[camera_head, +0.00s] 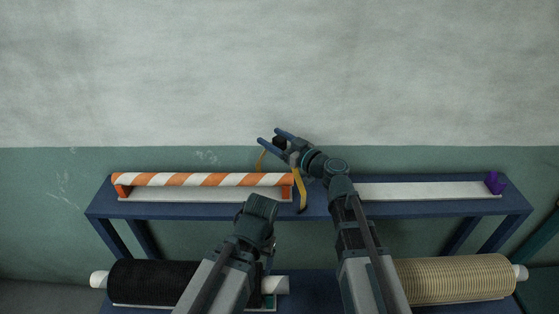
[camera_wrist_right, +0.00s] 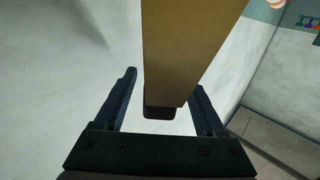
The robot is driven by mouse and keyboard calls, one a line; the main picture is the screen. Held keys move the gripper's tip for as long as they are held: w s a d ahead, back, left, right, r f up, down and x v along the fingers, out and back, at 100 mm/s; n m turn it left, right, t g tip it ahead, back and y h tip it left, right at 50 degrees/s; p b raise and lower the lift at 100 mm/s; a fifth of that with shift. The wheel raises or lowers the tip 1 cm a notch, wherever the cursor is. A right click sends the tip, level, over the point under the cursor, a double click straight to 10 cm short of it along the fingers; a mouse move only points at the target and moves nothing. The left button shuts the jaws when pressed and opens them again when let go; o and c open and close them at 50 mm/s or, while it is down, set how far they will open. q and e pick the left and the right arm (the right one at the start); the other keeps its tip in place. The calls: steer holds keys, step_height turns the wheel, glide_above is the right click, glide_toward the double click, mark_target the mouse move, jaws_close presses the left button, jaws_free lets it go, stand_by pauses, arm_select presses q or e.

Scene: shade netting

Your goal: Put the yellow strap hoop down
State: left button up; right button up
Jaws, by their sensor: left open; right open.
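The yellow strap hoop (camera_head: 299,187) shows as two thin strands beside my right gripper, near the right end of the striped bar. My right gripper (camera_head: 271,137) is the upper one and is open. In the right wrist view the wide yellow strap (camera_wrist_right: 185,50) comes down between the two open fingers (camera_wrist_right: 162,95), with a dark piece at its lower end. I cannot tell whether the strap rests on the gripper or on the shelf. My left gripper (camera_head: 262,206) is open, lower down in front of the shelf; no hoop shows in it.
The orange-and-white striped bar (camera_head: 200,180) lies on orange supports on the blue shelf (camera_head: 230,208). A white strip (camera_head: 420,190) with a purple block (camera_head: 494,183) is at the right. Below are a black roll (camera_head: 150,282) and a beige roll (camera_head: 455,278). A wall stands behind.

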steer(key=shift+w+a, duration=0.25)
steer(key=shift+w, duration=0.05)
steer(key=shift+s, duration=0.1)
jaws_close()
